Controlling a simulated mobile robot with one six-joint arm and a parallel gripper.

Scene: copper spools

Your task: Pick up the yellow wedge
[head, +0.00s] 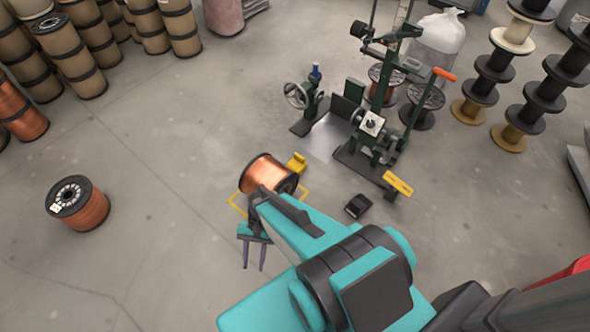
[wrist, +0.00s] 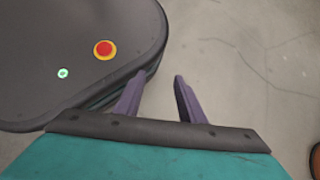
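The yellow wedge (head: 297,163) is on the floor in the head view, against the right side of a copper spool (head: 268,173) lying on its side. Its lower part is partly hidden by the spool. My gripper (head: 253,267) is in front of the spool, on the near side, away from the wedge, its purple fingers pointing down. In the wrist view my gripper (wrist: 160,76) has its two fingers apart with nothing between them. The wedge does not show in the wrist view.
Yellow floor marking (head: 238,203) frames the spool. A small black block (head: 358,206) lies to the right. A green winding machine (head: 375,125) with a yellow plate (head: 398,183) stands behind. The floor between is clear.

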